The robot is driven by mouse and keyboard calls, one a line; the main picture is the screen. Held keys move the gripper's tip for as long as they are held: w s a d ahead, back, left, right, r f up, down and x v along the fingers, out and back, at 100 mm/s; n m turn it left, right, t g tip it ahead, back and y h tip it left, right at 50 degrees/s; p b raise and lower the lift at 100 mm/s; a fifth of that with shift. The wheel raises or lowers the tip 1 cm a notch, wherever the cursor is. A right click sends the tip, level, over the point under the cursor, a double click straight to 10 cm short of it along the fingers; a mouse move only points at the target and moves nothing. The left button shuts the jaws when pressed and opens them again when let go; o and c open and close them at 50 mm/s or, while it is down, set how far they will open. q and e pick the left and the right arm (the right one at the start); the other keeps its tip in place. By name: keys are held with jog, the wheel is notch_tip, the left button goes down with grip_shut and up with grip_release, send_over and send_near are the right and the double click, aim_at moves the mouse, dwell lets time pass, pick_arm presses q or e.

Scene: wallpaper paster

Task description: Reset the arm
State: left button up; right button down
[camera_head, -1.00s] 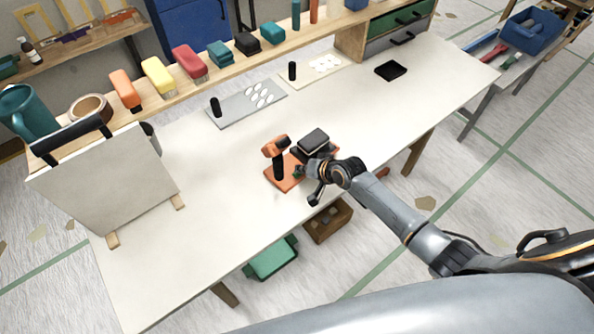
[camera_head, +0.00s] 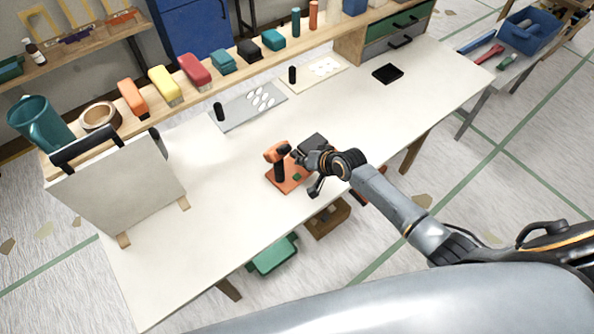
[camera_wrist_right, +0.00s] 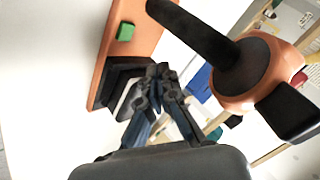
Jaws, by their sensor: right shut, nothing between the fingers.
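My right gripper (camera_head: 302,158) is over the orange base plate (camera_head: 276,182) near the front edge of the table. In the right wrist view its fingers (camera_wrist_right: 158,72) are closed together with nothing between them. An orange-headed tool with a black stem (camera_head: 276,152) stands on the plate, just left of the gripper; it looms large in the right wrist view (camera_wrist_right: 237,75). A black block (camera_head: 312,141) sits behind the gripper, partly hidden by it. A small green piece (camera_wrist_right: 125,32) lies on the plate. My left gripper is not in view.
A white board on a stand (camera_head: 120,188) stands at the table's left. A grey tray with white ovals (camera_head: 240,112) and a black square dish (camera_head: 388,73) lie farther back. Colored blocks line the back shelf. The table (camera_head: 215,215) is clear at front left.

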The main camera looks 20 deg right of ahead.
dwell(0.5)
jog(key=s+a+r+n+g+h, duration=0.1)
jog(key=s+a+r+n+g, duration=0.15)
jog(key=s, duration=0.85)
jog(key=s+a+r+n+g+h, duration=0.1)
jog(key=s+r+n, duration=0.15)
jog(key=s, duration=0.75)
jog(key=s+d+r+g+h, duration=0.1)
jog(key=s+d+r, duration=0.2)
jog(key=s, duration=0.2)
jog(key=s+d+r+h, duration=0.1)
jog(key=s+d+r, duration=0.15)
jog(key=s, duration=0.35)
notch_tip(320, 180, down, 32)
jog(key=s+n+g+b, duration=0.1)
jog(key=g+b, duration=0.1)
jog(key=b, duration=0.4)
jog(key=s+d+f+b, duration=0.2)
jog(key=s+f+b, duration=0.1)
jog(key=s+f, duration=1.3)
notch_tip(320, 180, down, 4)
jog(key=shift+d+r+g+b, duration=0.2)
jog(key=shift+d+g+b, duration=0.1)
jog(key=shift+d+g, duration=0.1)
